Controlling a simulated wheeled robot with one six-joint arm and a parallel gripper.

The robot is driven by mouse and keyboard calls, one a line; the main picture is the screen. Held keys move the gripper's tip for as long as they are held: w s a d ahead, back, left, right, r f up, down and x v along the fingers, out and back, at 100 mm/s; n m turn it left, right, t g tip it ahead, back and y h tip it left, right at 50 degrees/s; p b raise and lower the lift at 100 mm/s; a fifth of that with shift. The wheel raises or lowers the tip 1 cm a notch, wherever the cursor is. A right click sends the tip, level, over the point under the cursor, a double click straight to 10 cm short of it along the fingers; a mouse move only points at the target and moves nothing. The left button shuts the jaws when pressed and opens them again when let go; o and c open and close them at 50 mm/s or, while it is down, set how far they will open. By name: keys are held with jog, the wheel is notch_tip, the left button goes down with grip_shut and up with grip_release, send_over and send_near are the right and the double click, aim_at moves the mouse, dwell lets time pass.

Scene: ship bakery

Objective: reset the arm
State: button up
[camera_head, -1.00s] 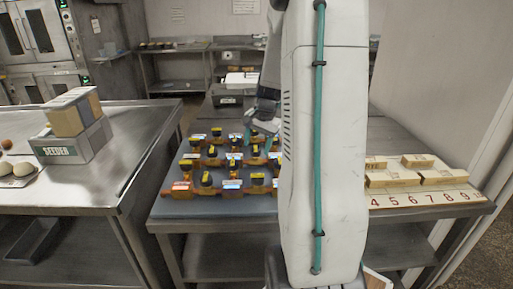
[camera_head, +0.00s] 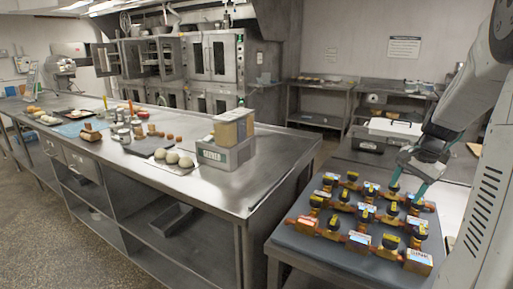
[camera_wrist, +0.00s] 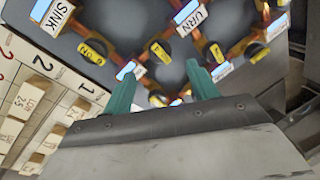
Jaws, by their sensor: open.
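My gripper (camera_head: 409,179) is at the right in the head view, above the far right part of a grey board (camera_head: 300,240) that carries several orange-brown valve pieces with black and yellow tops and small labels. In the wrist view my gripper (camera_wrist: 165,90) has its two teal fingers apart with nothing between them. Beyond the fingertips lies the board (camera_wrist: 110,20) with labels reading SINK and URN. I cannot tell the exact height of the fingers above the pieces.
A numbered strip (camera_wrist: 45,72) with wooden blocks (camera_wrist: 35,95) lies beside the board. A long steel counter (camera_head: 225,195) holds a SEEDER box (camera_head: 226,155), dough balls (camera_head: 172,158) and other bakery items. Ovens (camera_head: 212,58) and shelves (camera_head: 320,100) stand behind. The floor at left is clear.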

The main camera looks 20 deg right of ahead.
jog(key=s+a+r+n, duration=0.2)
jog(key=s+a+n, duration=0.3)
jog(key=a, duration=0.6)
jog(key=s+a+r+n, duration=0.2)
jog(key=s+a+n, duration=0.3)
jog(key=a, duration=0.7)
jog(key=s+a+r+n+g, duration=0.1)
jog(key=s+a+n, duration=0.4)
jog(key=a, duration=0.7)
jog(key=shift+s+r+h, duration=0.3)
jog(key=shift+s+r, duration=0.4)
jog(key=shift+s, duration=0.55)
